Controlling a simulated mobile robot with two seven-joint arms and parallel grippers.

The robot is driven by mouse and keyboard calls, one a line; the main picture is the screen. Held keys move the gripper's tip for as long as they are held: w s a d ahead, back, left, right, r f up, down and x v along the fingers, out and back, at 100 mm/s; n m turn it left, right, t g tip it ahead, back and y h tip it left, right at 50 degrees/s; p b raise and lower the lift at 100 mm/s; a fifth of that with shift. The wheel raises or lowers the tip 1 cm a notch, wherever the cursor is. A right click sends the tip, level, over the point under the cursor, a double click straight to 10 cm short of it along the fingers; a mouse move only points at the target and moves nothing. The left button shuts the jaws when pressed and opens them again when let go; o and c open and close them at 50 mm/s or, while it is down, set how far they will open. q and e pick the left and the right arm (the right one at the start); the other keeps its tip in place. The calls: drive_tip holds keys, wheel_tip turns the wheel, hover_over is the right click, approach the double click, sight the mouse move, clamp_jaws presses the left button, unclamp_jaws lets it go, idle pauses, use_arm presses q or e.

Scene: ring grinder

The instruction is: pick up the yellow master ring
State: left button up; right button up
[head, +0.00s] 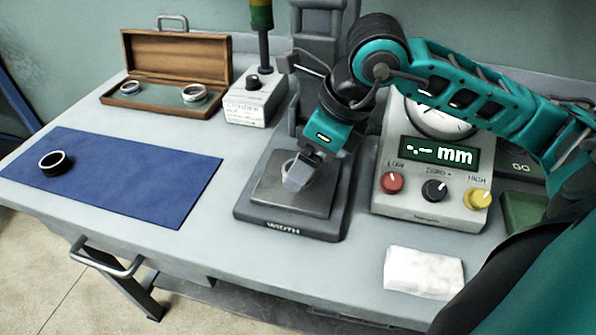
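No ring in view shows a clear yellow colour. A small ring (288,167) on the plate of the gauge marked WIDTH is mostly hidden behind my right gripper (297,183). Two metal rings sit in the open wooden case (178,55) at the back left: one with a bluish band (130,89) and a pale one (194,94) whose marking is too small to tell. My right gripper points down at the plate; its fingers overlap in this view, so its opening and any hold on the ring cannot be told. My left gripper is not in view.
A black ring (55,163) lies on the blue mat (140,185) at left. A control box (252,100) and a readout unit (428,205) with coloured knobs flank the gauge (285,222). A white cloth (424,273) lies at front right.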

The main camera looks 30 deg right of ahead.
drive_tip(key=shift+x, duration=1)
drive_tip(key=shift+r, duration=0.1)
drive_tip(key=c, duration=1.3)
